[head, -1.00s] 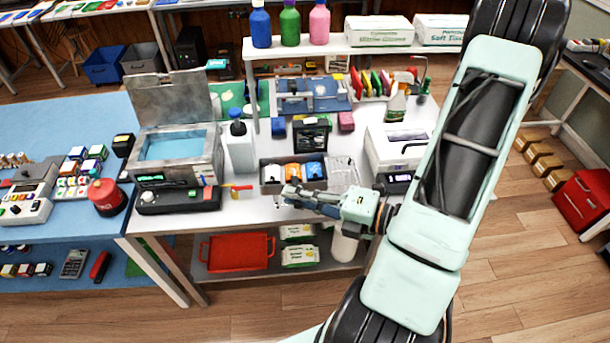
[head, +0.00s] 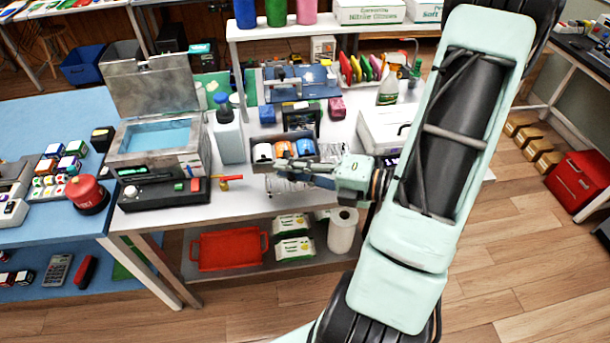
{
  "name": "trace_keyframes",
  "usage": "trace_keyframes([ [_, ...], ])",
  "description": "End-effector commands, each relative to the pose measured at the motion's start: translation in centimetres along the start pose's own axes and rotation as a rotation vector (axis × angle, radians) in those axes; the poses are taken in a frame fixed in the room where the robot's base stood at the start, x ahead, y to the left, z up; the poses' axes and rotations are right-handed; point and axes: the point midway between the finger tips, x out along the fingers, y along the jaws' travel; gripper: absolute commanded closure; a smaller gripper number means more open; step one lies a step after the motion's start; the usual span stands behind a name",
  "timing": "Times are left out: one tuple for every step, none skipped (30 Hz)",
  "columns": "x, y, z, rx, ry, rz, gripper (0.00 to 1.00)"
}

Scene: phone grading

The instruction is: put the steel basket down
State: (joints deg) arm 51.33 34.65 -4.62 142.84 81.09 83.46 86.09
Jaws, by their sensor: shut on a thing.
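The steel basket (head: 287,185) shows in the head view as a small patch of pale wire mesh at the table's front edge, just under my gripper's fingers. Most of it is hidden by the gripper or too small to make out. My gripper (head: 278,165) reaches in from the right, in front of the divided tray, and is shut on the basket. I cannot tell whether the basket touches the white tabletop (head: 240,203).
A dark divided tray (head: 256,166) with white, orange and blue items stands just behind my gripper. Left are a white bottle (head: 228,135), an open-lidded metal bath (head: 117,161) and a black control box (head: 150,194). A white boxy device (head: 385,128) stands right.

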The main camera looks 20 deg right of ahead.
Motion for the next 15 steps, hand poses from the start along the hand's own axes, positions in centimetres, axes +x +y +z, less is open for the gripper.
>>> trace_keyframes([
  [0.2,-0.7,0.7,-0.004,0.001,0.002,1.00],
  [0.2,-0.9,1.1,-0.004,0.001,0.002,1.00],
  [0.3,-1.3,1.7,-0.004,0.001,0.002,1.00],
  [0.4,-1.6,2.1,-0.004,0.001,0.002,1.00],
  [0.4,-1.9,2.6,-0.005,0.000,0.002,1.00],
  [0.5,-2.3,3.3,-0.004,0.000,0.002,1.00],
  [0.6,-2.6,3.8,-0.005,0.000,0.002,1.00],
  [0.6,-2.9,4.3,-0.004,0.000,0.002,1.00],
  [0.7,-3.4,5.0,-0.004,0.000,0.002,1.00],
  [0.8,-3.7,5.5,-0.004,0.000,0.001,1.00],
  [0.9,-4.1,5.6,-0.002,0.000,0.002,1.00],
  [0.9,-4.5,5.8,-0.001,0.000,0.002,1.00],
  [1.0,-4.9,6.1,-0.001,0.000,0.002,1.00],
  [1.1,-5.3,6.3,-0.002,0.000,0.001,1.00],
  [1.2,-5.8,6.6,-0.002,0.000,0.002,1.00],
])
